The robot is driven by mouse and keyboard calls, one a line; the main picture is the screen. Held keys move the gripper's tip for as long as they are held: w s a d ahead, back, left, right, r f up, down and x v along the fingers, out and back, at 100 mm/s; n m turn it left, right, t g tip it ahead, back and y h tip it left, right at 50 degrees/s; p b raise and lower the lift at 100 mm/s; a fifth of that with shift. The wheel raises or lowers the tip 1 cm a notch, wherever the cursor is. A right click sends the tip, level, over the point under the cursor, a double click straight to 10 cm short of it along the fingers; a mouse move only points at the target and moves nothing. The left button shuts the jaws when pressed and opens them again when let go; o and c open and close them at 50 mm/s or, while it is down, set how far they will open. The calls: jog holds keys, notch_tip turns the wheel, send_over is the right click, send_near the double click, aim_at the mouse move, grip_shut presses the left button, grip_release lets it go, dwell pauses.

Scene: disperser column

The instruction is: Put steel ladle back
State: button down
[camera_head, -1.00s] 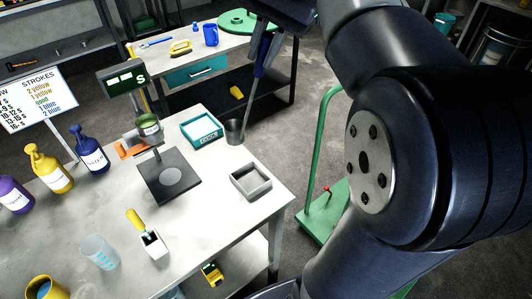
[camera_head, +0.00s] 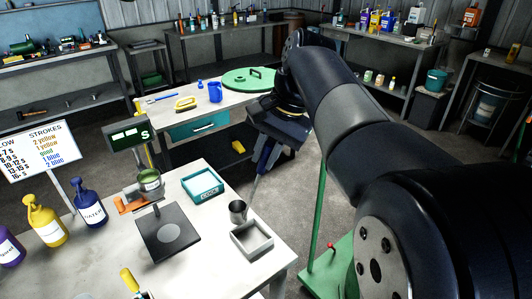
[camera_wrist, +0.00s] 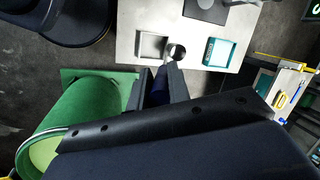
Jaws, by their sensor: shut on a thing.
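My gripper (camera_head: 266,152) is shut on the handle of the steel ladle. In the wrist view my gripper (camera_wrist: 159,88) points toward the table. The ladle's grey cup (camera_head: 238,211) hangs at the lower end of the slanting handle, upright with its mouth up. It appears just behind the square grey tray and right of the teal box. In the wrist view the cup (camera_wrist: 176,52) shows at the table edge, between tray and box. I cannot tell whether it touches the table. The upper handle is hidden by my gripper.
The square grey tray (camera_head: 267,249) and the teal box (camera_head: 203,187) stand near the cup. A green frame (camera_head: 317,220) stands on the right. A second table (camera_head: 170,105) is behind.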

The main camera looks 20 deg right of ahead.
jog(key=shift+f, duration=0.4)
jog(key=c, duration=1.3)
grip_release()
jog(key=shift+r, duration=0.25)
jog(key=p+v, duration=0.1)
jog(key=v, duration=1.1)
jog(key=shift+r, duration=0.2)
